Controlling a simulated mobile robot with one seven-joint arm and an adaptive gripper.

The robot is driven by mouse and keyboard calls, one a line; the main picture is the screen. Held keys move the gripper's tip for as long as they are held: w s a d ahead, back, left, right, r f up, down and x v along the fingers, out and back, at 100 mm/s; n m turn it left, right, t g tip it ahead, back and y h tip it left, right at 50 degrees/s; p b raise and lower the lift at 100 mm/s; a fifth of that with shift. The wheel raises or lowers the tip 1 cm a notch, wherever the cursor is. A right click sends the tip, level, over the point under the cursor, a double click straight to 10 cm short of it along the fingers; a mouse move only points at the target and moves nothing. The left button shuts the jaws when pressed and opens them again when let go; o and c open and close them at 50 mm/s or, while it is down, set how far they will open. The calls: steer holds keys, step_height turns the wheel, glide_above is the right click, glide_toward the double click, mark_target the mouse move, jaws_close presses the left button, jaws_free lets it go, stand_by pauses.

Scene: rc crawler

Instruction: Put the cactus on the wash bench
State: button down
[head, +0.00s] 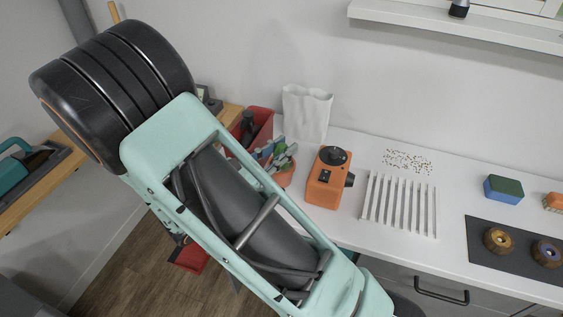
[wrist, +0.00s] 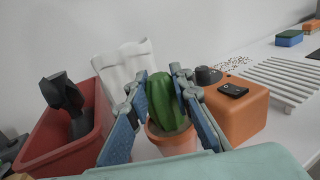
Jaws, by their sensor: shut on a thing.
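The cactus (wrist: 163,100) is a ribbed green plant in a terracotta pot (wrist: 172,142). My gripper (wrist: 157,82) has its blue-padded fingers on either side of the cactus and is shut on it. In the head view the cactus (head: 286,161) shows upright beyond my arm, at the left end of the white countertop (head: 345,232). The pot's base is hidden, so I cannot tell whether it touches a surface. No mark shows which surface is the wash bench.
Close around the cactus are a red bin (head: 262,122), a white paper bag (head: 307,112) and an orange device (head: 328,178). Farther right are a white slatted rack (head: 399,205), scattered small bits (head: 407,160), a sponge (head: 503,189) and a dark mat (head: 520,262) with wheels.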

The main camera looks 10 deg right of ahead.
step_height(320, 180, down, 3)
steer(key=b, duration=0.2)
steer(key=shift+w+f+b, duration=0.1)
steer(key=shift+f+b, duration=0.1)
steer(key=shift+b, duration=0.15)
steer(key=shift+r, duration=0.1)
steer(key=c, duration=1.7)
jaws_free()
steer(key=v, duration=1.2)
